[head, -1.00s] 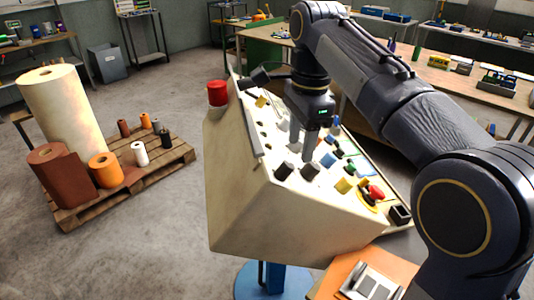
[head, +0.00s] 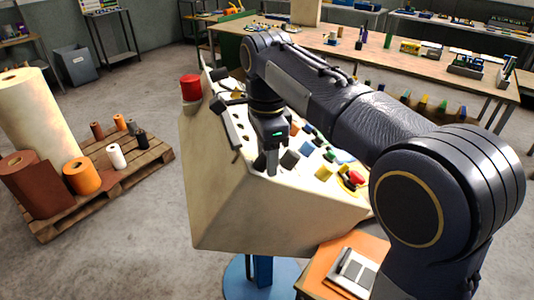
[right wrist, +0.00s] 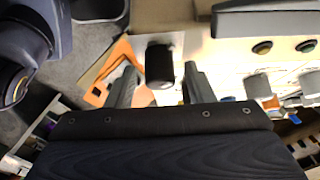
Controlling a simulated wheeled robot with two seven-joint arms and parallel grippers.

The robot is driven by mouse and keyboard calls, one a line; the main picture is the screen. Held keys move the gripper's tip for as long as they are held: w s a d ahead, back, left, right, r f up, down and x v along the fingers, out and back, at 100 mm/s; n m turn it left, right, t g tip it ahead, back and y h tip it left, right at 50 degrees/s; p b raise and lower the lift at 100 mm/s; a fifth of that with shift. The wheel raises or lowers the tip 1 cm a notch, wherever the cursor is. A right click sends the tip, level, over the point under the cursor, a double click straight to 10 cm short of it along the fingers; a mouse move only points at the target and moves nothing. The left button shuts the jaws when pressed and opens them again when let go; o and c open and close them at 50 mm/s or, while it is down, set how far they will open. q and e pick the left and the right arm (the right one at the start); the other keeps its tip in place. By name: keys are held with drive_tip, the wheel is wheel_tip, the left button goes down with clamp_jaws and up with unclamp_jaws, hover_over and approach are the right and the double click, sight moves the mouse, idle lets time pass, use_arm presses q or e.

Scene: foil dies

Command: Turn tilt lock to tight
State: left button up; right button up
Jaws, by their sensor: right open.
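The beige control panel (head: 230,205) stands on a blue post, its sloped face carrying knobs and buttons; no label is legible, so I cannot tell which control is the tilt lock. My right gripper (head: 271,166) points down at the panel's near left corner. In the right wrist view a black knob (right wrist: 159,66) shows between the two open fingers (right wrist: 160,75), with a gap on both sides. In the head view that knob is hidden by the gripper; another dark knob (head: 290,159) stands just right of it. My left gripper is out of view.
A red button on yellow (head: 355,178) sits at the right of the face. A small orange table (head: 322,272) stands below right. A pallet with rolls (head: 60,222) is on the floor at left.

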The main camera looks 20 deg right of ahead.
drive_tip(key=c, duration=1)
drive_tip(key=n+t+b, duration=0.2)
drive_tip(key=n+b, duration=0.1)
drive_tip(key=shift+f, duration=0.2)
drive_tip(key=n+t+y+b, duration=0.1)
drive_tip(key=n+b, duration=0.1)
drive_tip(key=n+t+y+b, duration=0.1)
drive_tip(key=n+b, duration=0.1)
drive_tip(key=shift+s+d+n+t, duration=0.1)
drive_tip(key=shift+d+n+t, duration=0.05)
drive_tip(key=shift+n+t, duration=0.2)
drive_tip(key=n+t+y+b, duration=0.1)
drive_tip(key=n+b, duration=0.1)
drive_tip(key=n+y+b, duration=0.1)
drive_tip(key=n, duration=0.1)
drive_tip(key=shift+t+b, duration=0.35)
drive_tip(key=shift+r+n+t+y+b, duration=0.1)
drive_tip(key=shift+n+t+y+b, duration=0.3)
drive_tip(key=shift+n+y+b, duration=1.2)
drive_tip(key=shift+n+h+p, duration=0.3)
drive_tip(key=shift+n, duration=0.15)
